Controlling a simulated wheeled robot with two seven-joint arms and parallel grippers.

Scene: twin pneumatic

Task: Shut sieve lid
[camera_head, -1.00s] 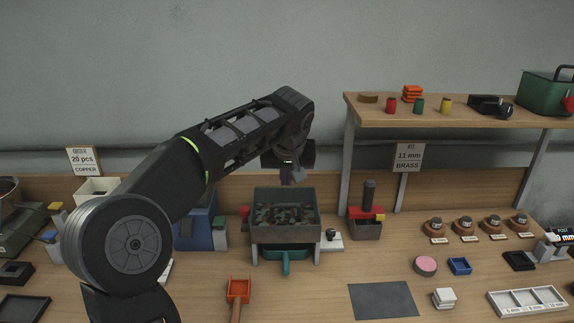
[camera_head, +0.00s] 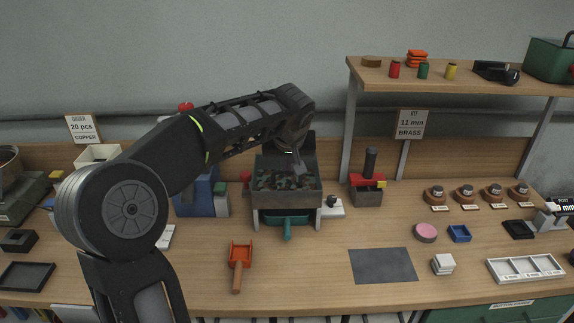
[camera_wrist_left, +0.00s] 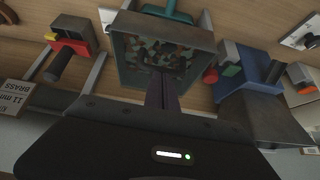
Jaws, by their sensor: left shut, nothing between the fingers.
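The sieve (camera_head: 285,198) is a grey open-topped box on legs, with mixed green and reddish-brown pieces inside. A dark grey panel (camera_head: 309,146), which looks like its raised lid, stands upright at the box's back, mostly hidden by my left wrist. My left gripper (camera_head: 299,168) is shut and empty, pointing down over the rear right part of the box. In the left wrist view the gripper (camera_wrist_left: 162,88) overlaps the near edge of the sieve (camera_wrist_left: 118,65); the lid cannot be made out there. My right gripper is out of view.
A teal tray (camera_head: 287,218) sits under the sieve. A blue box (camera_head: 197,196) stands to its left and a grey block with a red and yellow top (camera_head: 368,190) to its right. An orange scoop (camera_head: 240,257) lies in front. A shelf (camera_head: 440,80) rises at the right.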

